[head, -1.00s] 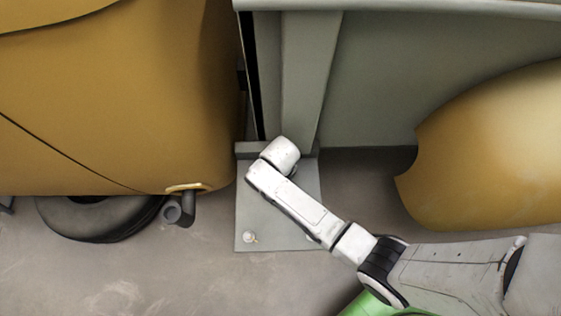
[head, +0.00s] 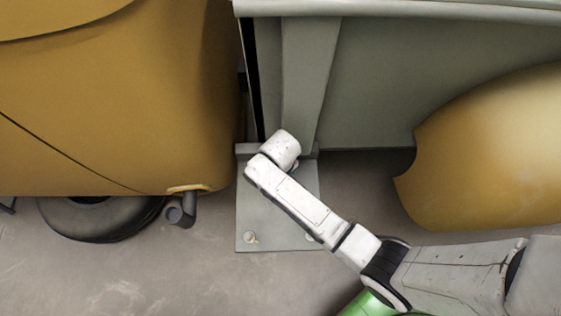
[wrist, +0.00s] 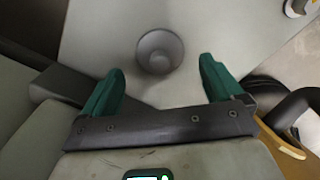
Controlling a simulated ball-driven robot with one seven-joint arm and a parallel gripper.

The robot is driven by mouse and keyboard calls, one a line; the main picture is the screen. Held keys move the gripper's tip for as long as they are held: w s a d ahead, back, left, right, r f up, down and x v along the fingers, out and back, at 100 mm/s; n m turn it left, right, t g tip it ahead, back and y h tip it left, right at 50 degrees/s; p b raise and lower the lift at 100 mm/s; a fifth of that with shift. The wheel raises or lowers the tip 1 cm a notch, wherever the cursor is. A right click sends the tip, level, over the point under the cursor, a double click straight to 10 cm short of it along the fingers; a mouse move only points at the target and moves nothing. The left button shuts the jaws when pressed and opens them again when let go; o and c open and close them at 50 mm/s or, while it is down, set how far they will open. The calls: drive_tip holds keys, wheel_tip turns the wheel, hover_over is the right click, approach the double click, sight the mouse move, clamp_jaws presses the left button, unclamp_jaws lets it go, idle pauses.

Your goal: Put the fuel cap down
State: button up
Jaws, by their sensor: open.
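A grey round cup-shaped piece, which looks like the fuel cap (wrist: 160,51), rests on the pale metal plate (wrist: 100,35) in the wrist view. The plate also shows in the head view (head: 258,215), at the foot of a grey post. My gripper (wrist: 162,66) has two green fingers spread wide and holds nothing. The cap lies between and slightly beyond the fingertips, with a visible gap on both sides. In the head view my white arm reaches over the plate and hides the cap and the gripper.
A yellow vehicle body (head: 110,100) with a dark tyre (head: 95,218) and a dark pipe (head: 183,212) stands left. A grey post (head: 303,80) and wall rise behind the plate. A yellow rounded fender (head: 490,160) is at right. Bare floor lies in front.

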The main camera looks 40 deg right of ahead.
wheel_tip(320, 180, up, 8)
drive_tip(key=p, duration=0.1)
drive_tip(key=s+d+r+m, duration=0.1)
drive_tip(key=s+d+r, duration=0.3)
drive_tip(key=s, duration=0.4)
drive_tip(key=s+d+r+m+t, duration=0.1)
drive_tip(key=s+d+r, duration=0.2)
drive_tip(key=s, duration=0.5)
drive_tip(key=shift+s+d+r, duration=0.25)
drive_tip(key=shift+d+r, duration=0.15)
drive_tip(key=shift+r, duration=0.3)
drive_tip(key=shift+r+p, duration=0.65)
drive_tip(key=shift+p, duration=0.15)
